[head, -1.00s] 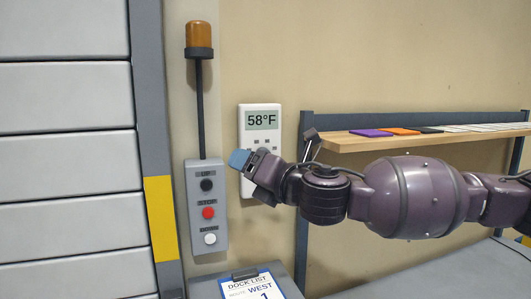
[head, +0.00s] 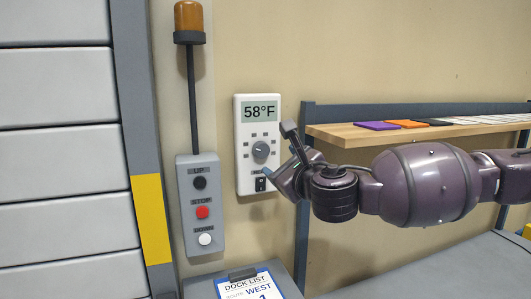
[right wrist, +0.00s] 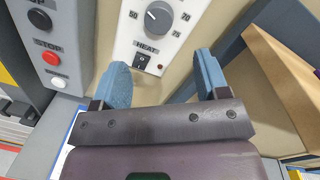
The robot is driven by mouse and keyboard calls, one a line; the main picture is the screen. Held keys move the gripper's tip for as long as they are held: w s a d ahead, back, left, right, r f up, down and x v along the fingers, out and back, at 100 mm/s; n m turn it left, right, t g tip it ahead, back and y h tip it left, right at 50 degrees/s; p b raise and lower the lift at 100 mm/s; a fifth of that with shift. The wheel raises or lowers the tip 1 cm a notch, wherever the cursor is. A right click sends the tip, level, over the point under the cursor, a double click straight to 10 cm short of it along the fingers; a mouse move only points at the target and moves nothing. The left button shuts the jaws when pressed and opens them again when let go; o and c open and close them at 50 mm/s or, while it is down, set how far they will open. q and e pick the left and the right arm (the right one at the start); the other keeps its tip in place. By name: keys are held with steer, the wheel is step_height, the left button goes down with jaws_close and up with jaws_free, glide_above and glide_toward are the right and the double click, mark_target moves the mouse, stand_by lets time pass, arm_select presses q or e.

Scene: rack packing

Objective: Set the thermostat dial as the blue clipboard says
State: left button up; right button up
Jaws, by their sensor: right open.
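The white thermostat (head: 243,178) hangs on the wall and its screen reads 58°F. Its grey round dial (head: 261,149) shows in the head view, and also at the top of the right wrist view (right wrist: 158,17). A black switch (head: 260,185) marked HEAT sits below the dial. My right gripper (head: 277,150) is open and empty, close to the thermostat's right side. In the right wrist view its blue fingertips (right wrist: 163,80) are spread apart below the dial. The blue clipboard (head: 248,284) lies at the bottom, its sheet headed DOCK LIST, WEST; the rest is cut off.
A grey box with UP, STOP and a lower button (head: 203,228) is left of the thermostat, under an orange beacon (head: 188,16). A wooden shelf (head: 345,140) with coloured flat items is at right.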

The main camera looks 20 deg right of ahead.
mark_target(264, 152)
steer(key=w, duration=0.3)
steer(key=w+p, duration=0.1)
steer(key=w, duration=0.2)
steer(key=w+a+p, duration=0.1)
steer(key=w, duration=0.2)
steer(key=shift+a, duration=0.1)
steer(key=c, duration=0.9)
